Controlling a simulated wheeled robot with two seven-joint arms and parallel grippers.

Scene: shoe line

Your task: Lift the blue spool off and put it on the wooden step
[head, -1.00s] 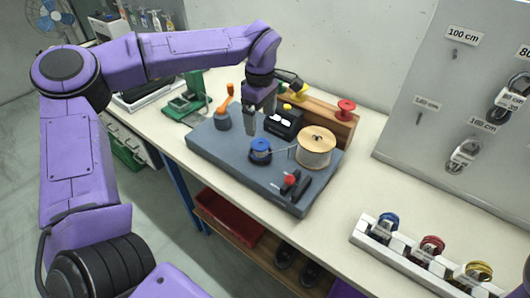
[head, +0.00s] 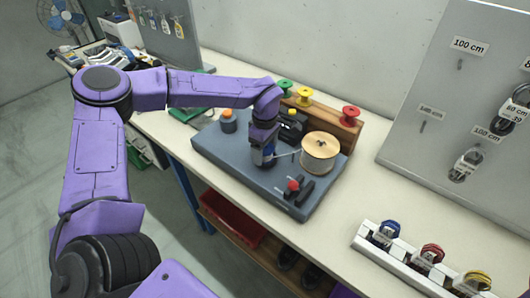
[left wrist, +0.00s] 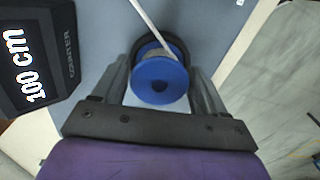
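The blue spool (left wrist: 160,75) shows in the left wrist view, with a pale strand running up from it. It is on the grey machine base (head: 228,152); in the head view my gripper mostly hides it. My left gripper (head: 263,160) points down over the spool. In the left wrist view the fingers of the left gripper (left wrist: 160,90) stand on either side of the spool, open, with a narrow gap showing beside it. The wooden step (head: 335,128) stands behind the base and carries green, yellow and red spools. My right gripper is not in view.
A large wire reel (head: 320,150) stands right of my gripper. A black counter (head: 292,127) sits close behind it, also at left in the wrist view. A red-knobbed part (head: 294,186) is in front. A white rack (head: 400,255) with coils is at lower right.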

